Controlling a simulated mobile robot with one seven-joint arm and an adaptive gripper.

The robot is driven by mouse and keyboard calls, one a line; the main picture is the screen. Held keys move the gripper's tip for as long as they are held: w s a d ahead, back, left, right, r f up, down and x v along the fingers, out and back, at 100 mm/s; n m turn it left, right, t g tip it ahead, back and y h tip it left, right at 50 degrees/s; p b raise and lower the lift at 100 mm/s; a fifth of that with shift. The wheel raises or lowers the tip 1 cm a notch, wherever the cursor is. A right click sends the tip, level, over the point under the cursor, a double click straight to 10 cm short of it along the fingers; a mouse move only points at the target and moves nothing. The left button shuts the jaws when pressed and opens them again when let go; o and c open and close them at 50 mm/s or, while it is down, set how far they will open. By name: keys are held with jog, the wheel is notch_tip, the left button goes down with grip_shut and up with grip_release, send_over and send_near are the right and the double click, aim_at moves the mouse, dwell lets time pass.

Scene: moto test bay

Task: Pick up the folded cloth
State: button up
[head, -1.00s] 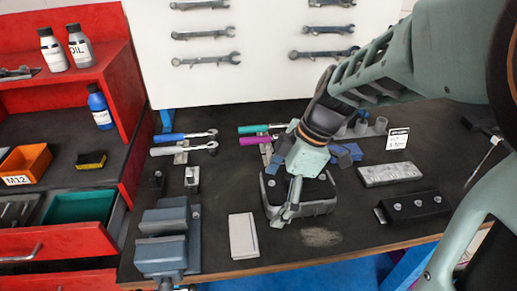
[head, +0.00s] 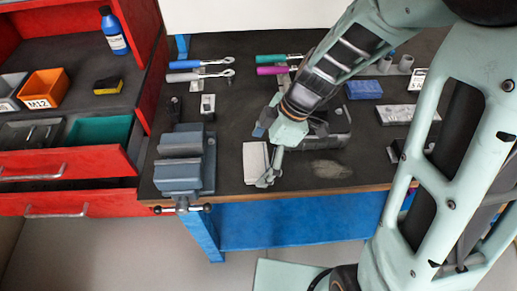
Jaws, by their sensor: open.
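The folded cloth (head: 254,158) appears to be the pale, flat rectangular piece with a crease along one side. It lies on the dark workbench top near the front edge, just right of the vise. My gripper (head: 267,181) points down at its right front corner, with the fingers overlapping that edge in the view. The gripper is open, and nothing shows between its fingers. I cannot tell whether the fingertips touch the cloth or the bench.
A grey-blue vise (head: 181,165) stands to the left. A dark case (head: 335,130) is close behind and right of my gripper. A blue block (head: 363,89) and a grey slab (head: 400,115) lie farther right. Ratchets (head: 200,75) lie at the back.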

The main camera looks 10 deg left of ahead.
jog(key=shift+f, duration=0.1)
jog(key=c, duration=1.1)
jog(key=shift+c, duration=0.2)
